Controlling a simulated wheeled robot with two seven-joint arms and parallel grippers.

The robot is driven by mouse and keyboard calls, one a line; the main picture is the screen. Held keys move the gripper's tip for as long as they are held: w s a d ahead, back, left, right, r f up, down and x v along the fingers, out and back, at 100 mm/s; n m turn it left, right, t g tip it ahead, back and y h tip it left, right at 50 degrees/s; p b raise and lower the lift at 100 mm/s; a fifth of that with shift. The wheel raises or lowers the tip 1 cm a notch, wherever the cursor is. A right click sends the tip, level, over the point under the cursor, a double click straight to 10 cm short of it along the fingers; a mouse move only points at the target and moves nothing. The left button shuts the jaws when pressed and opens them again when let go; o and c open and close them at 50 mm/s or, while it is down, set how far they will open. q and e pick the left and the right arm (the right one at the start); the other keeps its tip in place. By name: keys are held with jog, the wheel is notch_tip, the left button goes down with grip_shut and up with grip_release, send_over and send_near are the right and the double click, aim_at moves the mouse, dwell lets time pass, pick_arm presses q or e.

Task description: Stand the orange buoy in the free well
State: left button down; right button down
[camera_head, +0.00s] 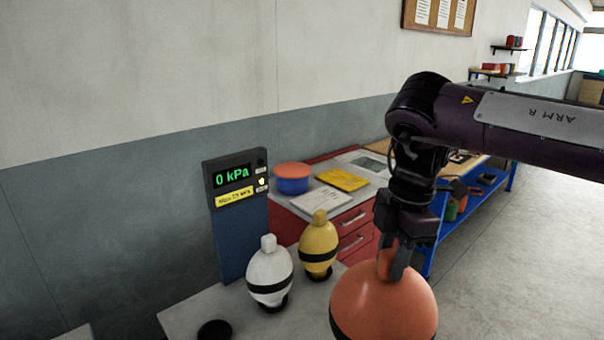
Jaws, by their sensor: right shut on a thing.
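The orange buoy (385,305) hangs at the bottom right of the picture, with a dark band low on it and its lower part cut off by the frame edge. My right gripper (392,268) is shut on the top of the orange buoy, its arm coming in from the right. A white buoy (269,270) and a yellow buoy (319,243) stand upright in dark rings on the pale bench (190,313). A dark round well (215,331) at the bench's front left looks empty and is partly cut off. My left gripper is not in view.
A dark gauge post (240,240) reading 0 kPa stands behind the white buoy. A red drawer cabinet (352,218) behind carries a blue and orange tub (292,178), papers and a yellow folder (343,179). Open floor lies at the right.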

aim_at(406, 270)
jog(key=m, duration=0.2)
jog(key=f+m, duration=0.1)
jog(key=d+m, duration=0.1)
jog(key=m, duration=0.1)
jog(key=shift+w+f+m+t+b, duration=0.1)
jog(key=shift+f+m+t+b, duration=0.2)
jog(key=shift+t+b, duration=0.1)
jog(key=m, duration=0.2)
jog(key=f+m, duration=0.1)
jog(key=d+m, duration=0.1)
jog(key=m, duration=0.1)
jog(key=shift+w+f+m+t, duration=0.1)
jog(key=shift+f+m+t, duration=0.1)
jog(key=shift+m+t, duration=0.1)
jog(key=m, duration=0.3)
jog(key=f+m+b, duration=0.1)
jog(key=m, duration=0.1)
jog(key=shift+w+d+f+m+h, duration=0.1)
jog(key=shift+w+d+m+h, duration=0.05)
jog(key=shift+d+m+h, duration=0.2)
jog(key=m, duration=0.3)
jog(key=shift+w+d+f+h, duration=0.1)
jog(key=shift+d+f+h, duration=0.15)
jog(key=shift+d+f, duration=0.05)
jog(key=shift+m, duration=0.55)
jog(key=shift+a, duration=0.1)
